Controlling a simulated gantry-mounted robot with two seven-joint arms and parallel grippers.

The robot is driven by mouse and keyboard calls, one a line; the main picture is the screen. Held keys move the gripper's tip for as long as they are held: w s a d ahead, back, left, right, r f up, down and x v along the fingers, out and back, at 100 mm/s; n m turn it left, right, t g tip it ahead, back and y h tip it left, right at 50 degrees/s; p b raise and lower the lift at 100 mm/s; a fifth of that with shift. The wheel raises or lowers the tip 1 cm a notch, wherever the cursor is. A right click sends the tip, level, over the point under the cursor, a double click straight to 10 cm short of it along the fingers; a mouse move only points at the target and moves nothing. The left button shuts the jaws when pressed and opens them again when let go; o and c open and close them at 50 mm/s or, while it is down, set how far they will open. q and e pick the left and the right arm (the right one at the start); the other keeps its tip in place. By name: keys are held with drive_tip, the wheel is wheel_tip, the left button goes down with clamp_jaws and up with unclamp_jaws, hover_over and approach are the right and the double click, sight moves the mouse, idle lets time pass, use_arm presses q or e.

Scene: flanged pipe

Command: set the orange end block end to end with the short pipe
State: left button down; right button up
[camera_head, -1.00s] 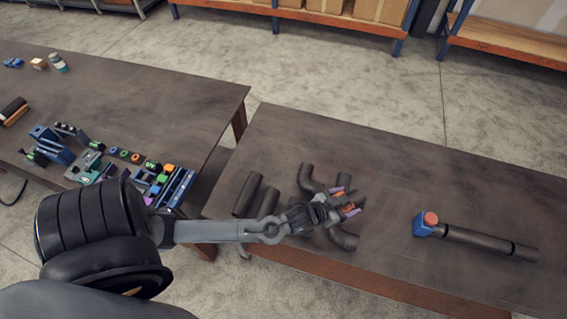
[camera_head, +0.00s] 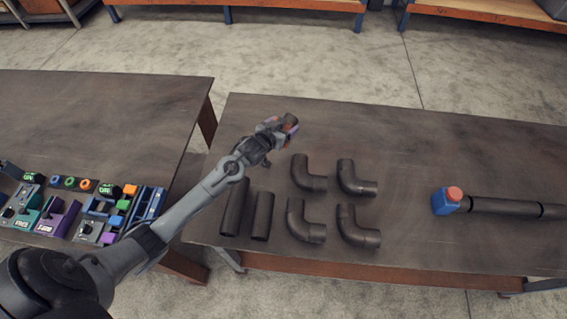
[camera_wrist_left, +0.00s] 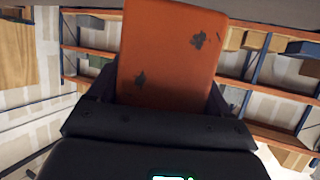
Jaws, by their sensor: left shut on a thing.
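My left gripper (camera_head: 284,127) is shut on the orange end block, raised above the far left part of the right-hand table. The orange end block (camera_wrist_left: 172,50) fills the upper middle of the left wrist view, its face scuffed with dark marks. In the head view only a small part of it shows between the fingers. Two straight dark pipes stand out as short ones, a left one (camera_head: 235,207) and a right one (camera_head: 262,216), side by side near the table's front left. A longer dark pipe run (camera_head: 500,207) lies at the right with a blue block (camera_head: 442,201) at its left end. My right gripper is not in view.
Several dark pipe elbows, such as one at the front (camera_head: 355,228), lie mid-table. A second table (camera_head: 100,110) at the left holds many small coloured parts. The right-hand table's far strip (camera_head: 400,130) is clear.

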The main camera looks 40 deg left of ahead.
use_arm(q)
drive_tip(key=shift+w+a+r+b, duration=0.1)
drive_tip(key=shift+w+r+b, duration=0.15)
drive_tip(key=shift+w+b, duration=0.2)
drive_tip(key=shift+w+r+b, duration=0.2)
drive_tip(key=shift+w+b, duration=0.2)
drive_tip(key=shift+w, duration=0.05)
drive_tip(key=shift+w+f, duration=0.1)
drive_tip(key=shift+f, duration=0.05)
drive_tip(key=shift+f+b, duration=0.65)
drive_tip(key=shift+f, duration=3.95)
drive_tip(key=shift+f, duration=0.2)
drive_tip(key=shift+c, duration=0.8)
unclamp_jaws()
drive_tip(key=shift+f, duration=0.2)
drive_tip(key=shift+o, duration=0.8)
drive_tip(key=shift+r, duration=0.1)
